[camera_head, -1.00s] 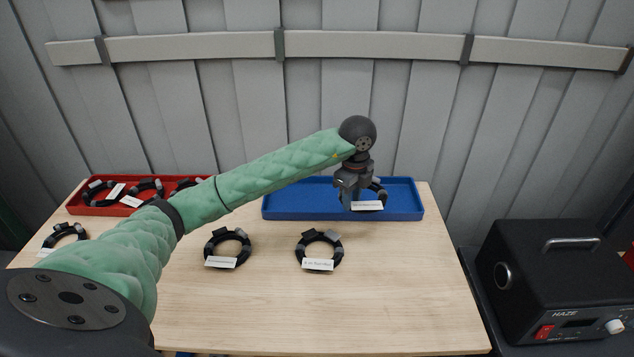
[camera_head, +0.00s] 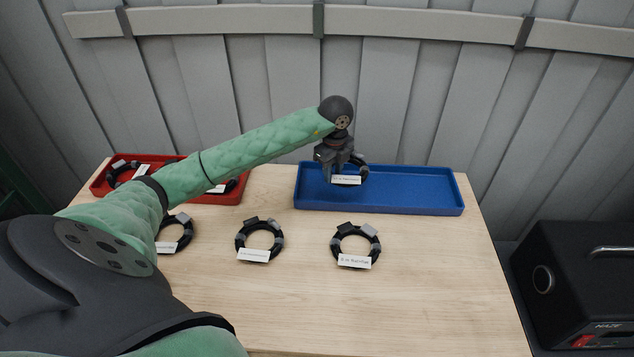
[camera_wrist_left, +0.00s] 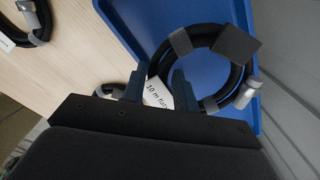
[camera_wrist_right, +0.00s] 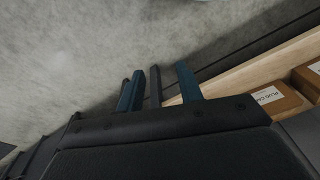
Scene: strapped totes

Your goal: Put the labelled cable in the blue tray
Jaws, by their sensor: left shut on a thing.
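A black coiled cable (camera_head: 362,170) with grey bands and a white label hangs in my left gripper (camera_head: 336,176) over the left part of the blue tray (camera_head: 420,208). I cannot tell whether it touches the tray floor. In the left wrist view, my left gripper (camera_wrist_left: 157,90) is shut on this coil (camera_wrist_left: 238,80), by its label, which seems to begin "10 m"; the blue tray (camera_wrist_left: 128,22) lies behind it. My right gripper (camera_wrist_right: 160,88) shows only in its own wrist view, fingers apart and empty.
Labelled coils lie on the wooden table: a right coil (camera_head: 373,243), a middle coil (camera_head: 276,240) and a left coil (camera_head: 185,232) partly behind my arm. A red tray (camera_head: 100,188) with more coils stands back left. A black box (camera_head: 580,270) stands right of the table.

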